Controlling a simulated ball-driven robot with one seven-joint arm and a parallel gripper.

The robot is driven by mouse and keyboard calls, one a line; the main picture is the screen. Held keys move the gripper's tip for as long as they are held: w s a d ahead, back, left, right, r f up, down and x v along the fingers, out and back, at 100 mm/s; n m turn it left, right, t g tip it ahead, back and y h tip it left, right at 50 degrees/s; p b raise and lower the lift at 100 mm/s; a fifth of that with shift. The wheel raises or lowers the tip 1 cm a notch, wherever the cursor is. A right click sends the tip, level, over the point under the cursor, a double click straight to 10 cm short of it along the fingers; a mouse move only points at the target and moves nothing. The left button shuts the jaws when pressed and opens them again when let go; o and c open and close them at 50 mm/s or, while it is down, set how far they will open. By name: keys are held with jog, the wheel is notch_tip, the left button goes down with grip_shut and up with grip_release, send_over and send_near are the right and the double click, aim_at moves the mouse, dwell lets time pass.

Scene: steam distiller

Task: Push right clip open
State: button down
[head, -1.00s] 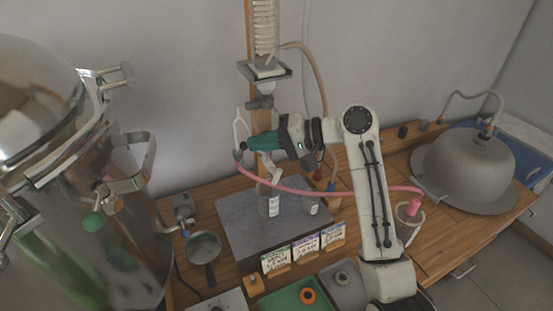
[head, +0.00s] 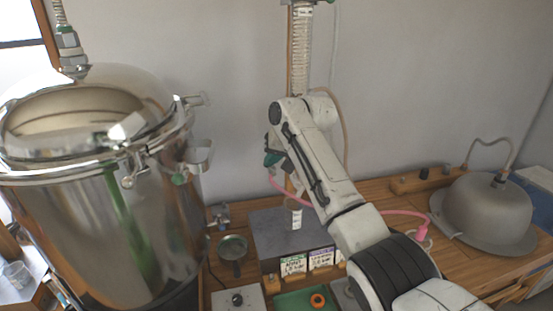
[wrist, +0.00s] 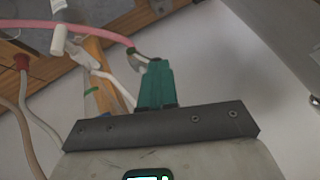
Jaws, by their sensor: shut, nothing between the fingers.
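The large shiny steel vessel (head: 150,225) with its domed lid stands at left in the head view. I cannot tell whether this clip is fully latched. My gripper (head: 272,160), with teal fingers, is to the right of the clip and apart from it, partly hidden behind my bent arm. In the wrist view my gripper (wrist: 158,66) is shut and empty, close to the pink hose (wrist: 85,30); contact is unclear.
A wooden post with a coil (head: 302,50) rises behind my arm. A grey dome (head: 485,210) stands at right.

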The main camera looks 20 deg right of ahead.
jog(key=shift+d+r+p, duration=0.1)
jog(key=shift+r+p, duration=0.65)
jog(key=shift+p, duration=0.1)
jog(key=shift+r, duration=0.1)
